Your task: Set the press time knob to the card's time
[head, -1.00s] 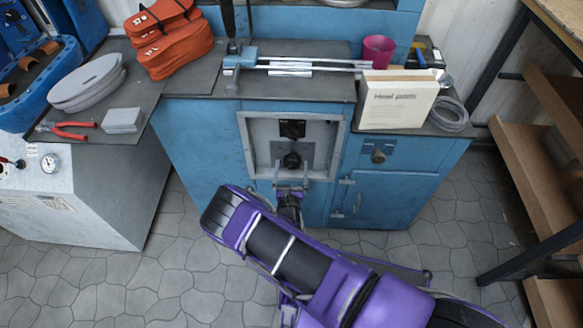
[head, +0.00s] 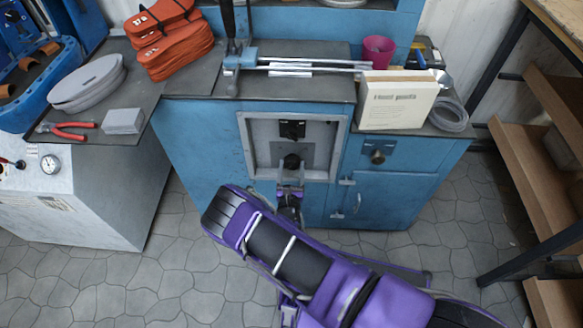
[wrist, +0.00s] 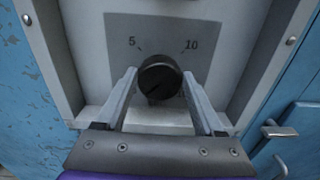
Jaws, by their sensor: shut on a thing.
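The round black press time knob (wrist: 160,78) sits on a grey plate (wrist: 118,32) marked 5 at upper left and 10 at upper right. My gripper (wrist: 159,82) is shut on this knob, with one pale finger on each side. No clear pointer mark shows on the knob. In the head view the knob (head: 291,162) is the lower of two black controls in the recessed panel, and my gripper (head: 291,172) reaches it from below. The upper black control (head: 292,129) is free. I cannot make out a card with a time.
The panel's raised grey frame (head: 243,150) surrounds the knob. The bench above holds a box (head: 398,105), a pink cup (head: 378,50), orange soles (head: 178,50) and red pliers (head: 68,130).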

